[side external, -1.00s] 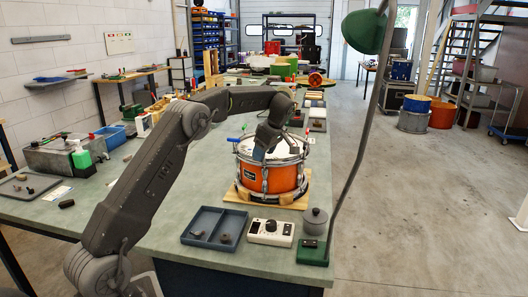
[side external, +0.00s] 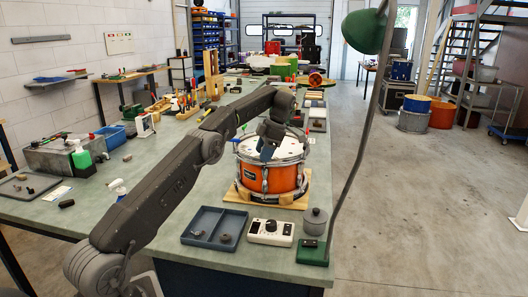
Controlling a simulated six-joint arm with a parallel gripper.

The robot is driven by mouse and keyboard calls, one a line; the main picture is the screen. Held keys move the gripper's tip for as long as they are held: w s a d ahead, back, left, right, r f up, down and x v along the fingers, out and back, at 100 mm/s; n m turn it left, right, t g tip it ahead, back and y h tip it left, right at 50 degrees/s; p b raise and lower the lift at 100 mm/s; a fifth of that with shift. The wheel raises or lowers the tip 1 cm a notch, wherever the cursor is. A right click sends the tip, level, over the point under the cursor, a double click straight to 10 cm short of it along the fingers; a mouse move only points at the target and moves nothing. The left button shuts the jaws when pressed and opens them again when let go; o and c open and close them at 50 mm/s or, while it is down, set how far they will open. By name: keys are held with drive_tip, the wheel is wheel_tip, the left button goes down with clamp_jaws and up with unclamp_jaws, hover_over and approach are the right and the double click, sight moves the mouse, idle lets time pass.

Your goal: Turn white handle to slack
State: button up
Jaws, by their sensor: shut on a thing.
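The orange snare drum (side external: 284,181) with a pale head and chrome rims sits upright on a wooden board (side external: 236,193) on the bench. My gripper (side external: 266,152) reaches down to the near part of the drum's top, with its dark fingers at the rim. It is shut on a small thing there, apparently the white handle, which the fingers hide. The handle's turn angle cannot be made out.
A blue divided tray (side external: 214,241), a white control box (side external: 270,232), a grey lidded pot (side external: 315,221) and the green lamp base (side external: 312,252) stand in front of the drum. The lamp's pole (side external: 352,165) rises on the right.

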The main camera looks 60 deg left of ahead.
drive_tip(key=shift+n, duration=0.4)
drive_tip(key=o, duration=0.9)
drive_tip(key=shift+m, duration=0.3)
